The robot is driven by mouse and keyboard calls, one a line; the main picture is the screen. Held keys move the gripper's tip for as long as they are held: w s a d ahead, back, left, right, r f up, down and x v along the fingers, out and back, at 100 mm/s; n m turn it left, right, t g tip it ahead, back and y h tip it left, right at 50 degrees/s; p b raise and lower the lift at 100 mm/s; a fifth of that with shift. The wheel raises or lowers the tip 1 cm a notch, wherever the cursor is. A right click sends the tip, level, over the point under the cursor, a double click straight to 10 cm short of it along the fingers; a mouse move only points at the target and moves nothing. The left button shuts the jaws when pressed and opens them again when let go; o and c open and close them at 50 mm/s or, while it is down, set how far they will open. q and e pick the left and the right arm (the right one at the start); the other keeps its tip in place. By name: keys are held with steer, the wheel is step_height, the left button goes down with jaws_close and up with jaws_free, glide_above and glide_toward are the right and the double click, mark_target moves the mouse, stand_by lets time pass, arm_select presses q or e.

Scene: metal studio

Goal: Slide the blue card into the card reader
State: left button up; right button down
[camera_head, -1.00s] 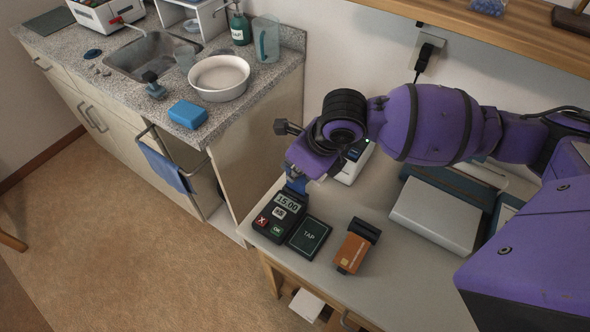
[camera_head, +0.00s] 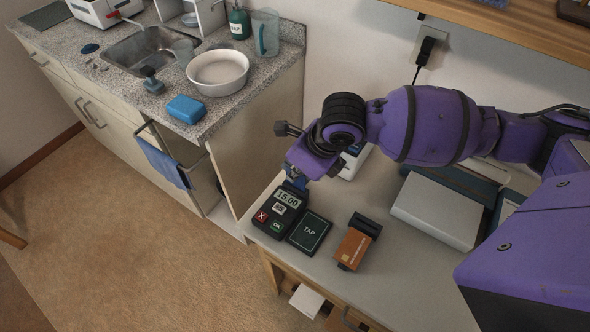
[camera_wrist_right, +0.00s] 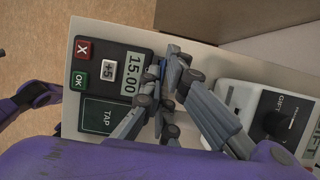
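The dark card reader (camera_head: 264,216) lies on the grey desk, its display reading 15.00, with a TAP pad (camera_head: 310,232) beside it. The reader also shows in the right wrist view (camera_wrist_right: 108,50). My right gripper (camera_head: 298,178) is just beyond the reader's display end, pointing down. In the right wrist view its fingers (camera_wrist_right: 163,90) close together at that end. A narrow blue edge between them, the blue card (camera_wrist_right: 173,72), appears gripped. The fingers hide most of the card, and I cannot tell whether it is in the slot. My left gripper is not in view.
A white device (camera_head: 352,163) stands behind my right gripper, and a pale grey box (camera_head: 436,214) lies farther right. The counter (camera_head: 237,98) with the sink is at the left, across a gap.

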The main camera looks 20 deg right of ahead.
steer(key=shift+f, duration=0.45)
stand_by(0.5)
steer(key=c, duration=1.9)
jaws_free()
steer(key=shift+o, duration=0.2)
steer(key=v, duration=1.2)
steer(key=shift+s+a, duration=0.1)
steer(key=shift+a, duration=0.05)
